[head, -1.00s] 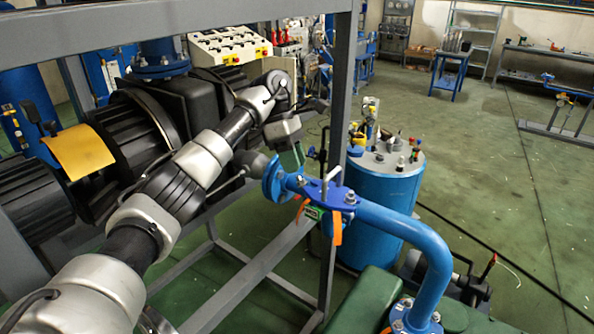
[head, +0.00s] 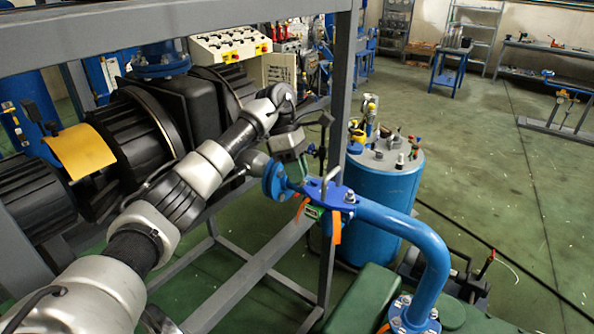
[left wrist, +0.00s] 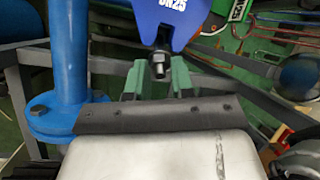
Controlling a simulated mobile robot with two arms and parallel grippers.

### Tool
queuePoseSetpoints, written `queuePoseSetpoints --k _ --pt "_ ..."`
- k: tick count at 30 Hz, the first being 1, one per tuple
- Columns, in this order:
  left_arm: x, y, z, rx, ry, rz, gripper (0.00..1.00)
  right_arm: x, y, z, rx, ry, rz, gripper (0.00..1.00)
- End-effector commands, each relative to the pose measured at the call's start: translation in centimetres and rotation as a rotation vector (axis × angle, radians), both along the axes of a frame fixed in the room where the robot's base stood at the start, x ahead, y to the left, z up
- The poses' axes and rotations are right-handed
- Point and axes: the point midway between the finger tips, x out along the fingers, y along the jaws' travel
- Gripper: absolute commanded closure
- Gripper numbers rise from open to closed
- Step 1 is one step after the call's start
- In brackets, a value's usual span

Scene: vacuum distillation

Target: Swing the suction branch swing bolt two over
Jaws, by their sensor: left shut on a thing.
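The blue suction branch clamp (head: 322,194), with an orange tag and a green label, sits on the blue pipe. A bolt with a nut (head: 350,197) stands at its right side. In the left wrist view the blue clamp (left wrist: 182,22), marked DN25, is at the top, and a swing bolt with a dark nut (left wrist: 158,66) hangs below its edge. My left gripper (head: 304,168) reaches the clamp's far side. In the left wrist view its green fingers (left wrist: 156,82) stand either side of that bolt, shut on it. My right gripper is not in view.
A grey frame post (head: 338,130) stands just behind the clamp. The blue pipe (head: 405,230) bends down at the right. A blue drum (head: 385,200) with fittings on top stands beyond. The green floor (head: 490,170) is largely clear to the right.

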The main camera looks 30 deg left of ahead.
Motion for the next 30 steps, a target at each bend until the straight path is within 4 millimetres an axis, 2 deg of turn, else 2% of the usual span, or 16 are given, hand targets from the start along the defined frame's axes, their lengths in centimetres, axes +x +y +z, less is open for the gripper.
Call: queuePoseSetpoints --k 8,21,30 --pt "-0.1 -0.8 0.5 0.121 -0.021 -0.002 1.0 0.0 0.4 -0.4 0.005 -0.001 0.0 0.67" --pt "-0.4 -3.2 1.4 0.458 -0.068 -0.002 1.0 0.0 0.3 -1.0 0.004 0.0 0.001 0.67" --pt "-0.6 -4.4 1.5 0.618 -0.09 0.0 1.0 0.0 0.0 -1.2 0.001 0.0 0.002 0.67"
